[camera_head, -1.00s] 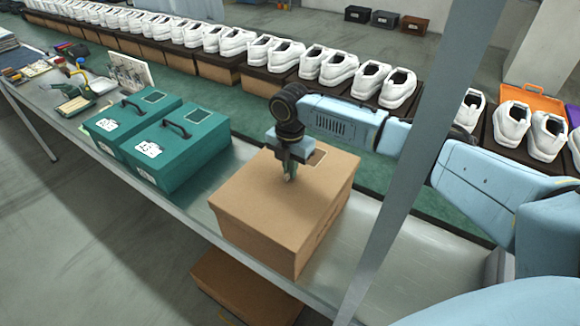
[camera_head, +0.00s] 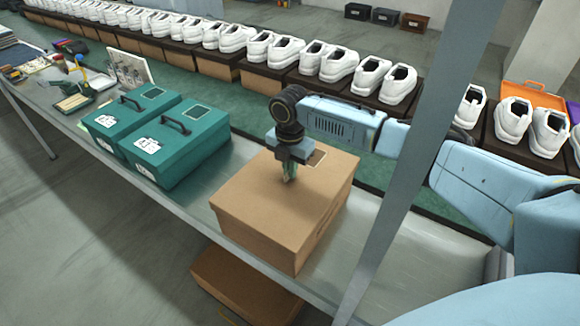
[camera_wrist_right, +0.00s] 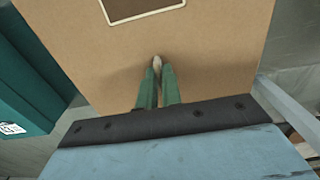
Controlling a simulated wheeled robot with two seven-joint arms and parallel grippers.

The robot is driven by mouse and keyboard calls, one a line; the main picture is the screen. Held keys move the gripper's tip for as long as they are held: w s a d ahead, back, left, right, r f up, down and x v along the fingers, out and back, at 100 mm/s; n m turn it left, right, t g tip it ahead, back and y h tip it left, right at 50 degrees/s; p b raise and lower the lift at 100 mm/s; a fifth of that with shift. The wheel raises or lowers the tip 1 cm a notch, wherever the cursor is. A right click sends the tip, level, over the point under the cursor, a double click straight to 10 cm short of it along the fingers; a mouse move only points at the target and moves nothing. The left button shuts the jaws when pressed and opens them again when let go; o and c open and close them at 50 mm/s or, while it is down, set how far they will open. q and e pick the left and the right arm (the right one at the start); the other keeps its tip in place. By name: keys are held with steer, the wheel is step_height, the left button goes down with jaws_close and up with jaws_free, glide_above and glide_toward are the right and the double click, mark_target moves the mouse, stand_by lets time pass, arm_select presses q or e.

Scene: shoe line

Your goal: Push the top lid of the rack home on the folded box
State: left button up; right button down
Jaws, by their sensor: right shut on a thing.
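A brown cardboard box (camera_head: 255,238) stands on the metal bench with its lid (camera_head: 262,186) on top. The lid lies flat and looks level. My right gripper (camera_head: 289,180) points down at the middle of the lid. In the right wrist view its green fingers (camera_wrist_right: 157,64) come together at their tips against the lid's surface. Whether any gap is left between lid and box body I cannot tell. My left gripper is out of view.
Two teal boxes (camera_head: 190,150) with black handles stand left of the brown box. A row of white shoes (camera_head: 338,66) on dark trays runs behind. A grey post (camera_head: 415,150) rises at the right. Another brown box (camera_head: 240,285) is below the bench.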

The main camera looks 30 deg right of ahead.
steer(key=shift+f+b, duration=0.5)
steer(key=shift+f, duration=0.55)
steer(key=c, duration=1.5)
jaws_free()
